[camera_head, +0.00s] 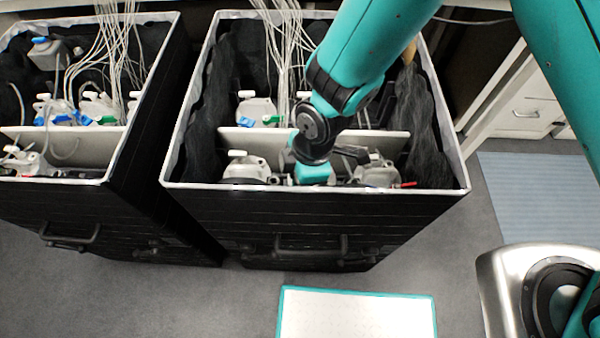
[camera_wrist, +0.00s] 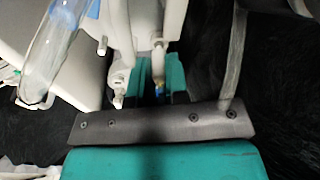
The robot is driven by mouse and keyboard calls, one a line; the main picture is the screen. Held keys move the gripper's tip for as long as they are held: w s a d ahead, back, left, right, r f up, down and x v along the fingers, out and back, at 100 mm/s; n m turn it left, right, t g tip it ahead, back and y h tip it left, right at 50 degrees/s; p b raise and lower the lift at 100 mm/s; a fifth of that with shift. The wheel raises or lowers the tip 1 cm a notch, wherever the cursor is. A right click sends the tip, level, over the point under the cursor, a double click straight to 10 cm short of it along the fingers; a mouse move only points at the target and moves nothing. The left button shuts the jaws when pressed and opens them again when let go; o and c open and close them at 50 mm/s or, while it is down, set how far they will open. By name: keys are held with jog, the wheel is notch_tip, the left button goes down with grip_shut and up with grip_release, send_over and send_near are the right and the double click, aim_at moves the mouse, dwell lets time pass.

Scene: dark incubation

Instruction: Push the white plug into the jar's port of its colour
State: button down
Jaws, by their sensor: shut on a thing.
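My gripper (camera_wrist: 159,70) is down in the front compartment of the right-hand black box, and its teal fingers show in the wrist view. It is shut on a small pale piece (camera_wrist: 159,47), seemingly the white plug, with a bit of blue and yellow just below it. A whitish jar body with fittings (camera_wrist: 119,82) is close beside and beyond the fingers. In the head view my wrist hides the fingertips and the plug. A jar (camera_head: 247,168) stands to the left of my wrist and another jar (camera_head: 378,172) to its right. Which port is white cannot be told.
The box's light rim (camera_head: 320,188) and a pale divider (camera_head: 385,138) bound the compartment. Behind the divider stands another jar (camera_head: 257,106), with tubes hanging above. A second box (camera_head: 105,190) with jars is at left. A clear tube (camera_wrist: 58,45) is near my gripper.

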jog(key=shift+f+b, duration=0.4)
jog(key=shift+f, duration=0.2)
jog(key=c, duration=1.1)
grip_release()
jog(key=shift+o, duration=0.2)
jog(key=shift+w+r, duration=0.1)
jog(key=shift+r, duration=0.3)
jog(key=d+r+p, duration=0.1)
jog(key=d+r, duration=0.1)
jog(key=r, duration=0.6)
jog(key=d+r+p, duration=0.1)
jog(key=d+r, duration=0.1)
jog(key=r, duration=0.7)
jog(key=s+d+r+m+p, duration=0.2)
jog(key=d+r+m, duration=0.2)
jog(key=r, duration=0.3)
jog(key=s+d+r+m+y+p, duration=0.1)
jog(key=s+d+r+m+p, duration=0.1)
jog(key=d+r+m, duration=0.3)
jog(key=s+d+r+m+y+p, duration=0.1)
jog(key=s+d+r+m+p, duration=0.2)
jog(key=r, duration=0.7)
jog(key=d+m+p, duration=0.1)
jog(key=m, duration=0.1)
jog(key=shift+d+r+m+t, duration=0.3)
jog(key=shift+t, duration=0.1)
